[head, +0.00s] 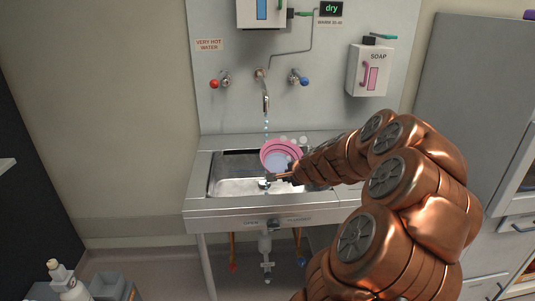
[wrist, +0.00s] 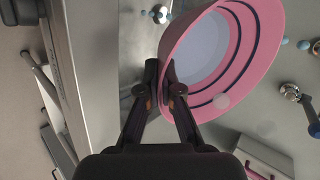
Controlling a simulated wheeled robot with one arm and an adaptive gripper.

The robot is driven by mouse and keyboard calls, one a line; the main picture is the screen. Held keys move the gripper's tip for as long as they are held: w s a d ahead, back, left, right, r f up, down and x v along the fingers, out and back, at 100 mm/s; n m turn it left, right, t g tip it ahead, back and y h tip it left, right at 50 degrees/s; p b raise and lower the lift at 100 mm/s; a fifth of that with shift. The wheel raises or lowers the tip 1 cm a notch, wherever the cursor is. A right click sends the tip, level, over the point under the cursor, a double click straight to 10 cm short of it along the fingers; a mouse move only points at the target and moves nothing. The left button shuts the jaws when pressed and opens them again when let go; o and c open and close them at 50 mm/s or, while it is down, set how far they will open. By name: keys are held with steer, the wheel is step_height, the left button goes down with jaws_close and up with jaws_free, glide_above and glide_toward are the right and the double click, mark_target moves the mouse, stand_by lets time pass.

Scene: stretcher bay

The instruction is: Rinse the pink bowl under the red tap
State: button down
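The pink bowl (head: 281,149) is in the air over the sink, below the spout (head: 265,100). It is tilted and has a pale bluish patch inside, possibly water. Blue drops fall in a line from the spout towards the bowl, and pale bubbles show by its rim. My gripper (head: 277,178) is shut on the near edge of the bowl. In the wrist view the fingers (wrist: 161,92) pinch the wall of the bowl (wrist: 249,62). The red tap (head: 214,84) is on the wall left of the spout. Its knob's setting cannot be told.
The steel sink (head: 195,190) stands against the wall panel. A blue tap (head: 304,82) is right of the spout, with a soap dispenser (head: 368,72) further right. A small display (head: 331,9) reads "dry". A sign (head: 209,45) warns of very hot water. A bottle (head: 67,284) stands lower left.

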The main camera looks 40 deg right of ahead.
stand_by(0.6)
steer(key=v, duration=0.6)
steer(key=shift+s+p, duration=0.2)
steer(key=shift+p, duration=0.25)
steer(key=shift+r, duration=0.1)
stand_by(0.5)
